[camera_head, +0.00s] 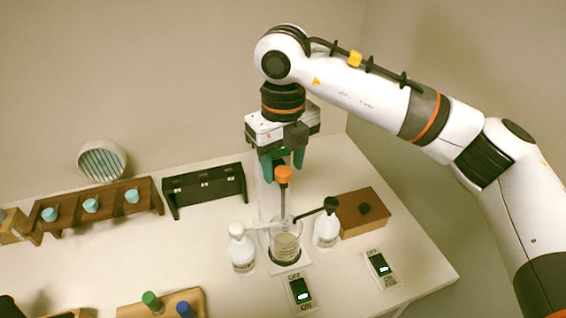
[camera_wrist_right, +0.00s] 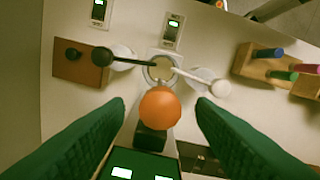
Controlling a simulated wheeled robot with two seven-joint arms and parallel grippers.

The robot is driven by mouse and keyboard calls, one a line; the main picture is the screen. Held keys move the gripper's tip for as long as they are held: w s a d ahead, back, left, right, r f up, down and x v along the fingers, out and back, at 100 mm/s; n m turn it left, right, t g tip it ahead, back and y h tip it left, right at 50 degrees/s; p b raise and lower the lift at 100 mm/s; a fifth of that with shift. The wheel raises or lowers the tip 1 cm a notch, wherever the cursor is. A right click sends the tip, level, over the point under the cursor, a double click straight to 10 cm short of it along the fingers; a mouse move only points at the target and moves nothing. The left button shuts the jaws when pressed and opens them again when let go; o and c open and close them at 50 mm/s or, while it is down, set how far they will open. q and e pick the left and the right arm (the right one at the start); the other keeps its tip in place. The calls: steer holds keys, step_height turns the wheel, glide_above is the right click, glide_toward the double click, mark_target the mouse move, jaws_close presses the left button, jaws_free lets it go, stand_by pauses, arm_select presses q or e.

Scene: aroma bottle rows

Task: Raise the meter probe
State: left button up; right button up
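The meter probe has an orange knob (camera_head: 283,175) on a thin dark stem that reaches down to a glass beaker (camera_head: 285,243) of beige liquid. The knob also shows in the right wrist view (camera_wrist_right: 160,107), between the two green fingers and apart from both. My right gripper (camera_head: 283,168) points straight down over the probe, its fingers spread on either side of the knob's top. It is open and empty. The stem's lower end is hard to make out at the beaker. My left gripper is not in view.
White pump bottles stand left (camera_head: 242,254) and right (camera_head: 326,231) of the beaker, their spouts reaching toward it. A wooden box (camera_head: 365,212) is at right. Two switch panels (camera_head: 300,291) (camera_head: 380,265) lie in front. A black rack (camera_head: 204,187) and a wooden bottle rack (camera_head: 98,208) stand at left.

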steer(key=shift+f, duration=0.1)
steer(key=shift+r, duration=0.3)
step_height(320, 180, up, 12)
steer(key=b, duration=0.2)
steer(key=shift+f+b, duration=0.25)
steer(key=shift+b, duration=0.1)
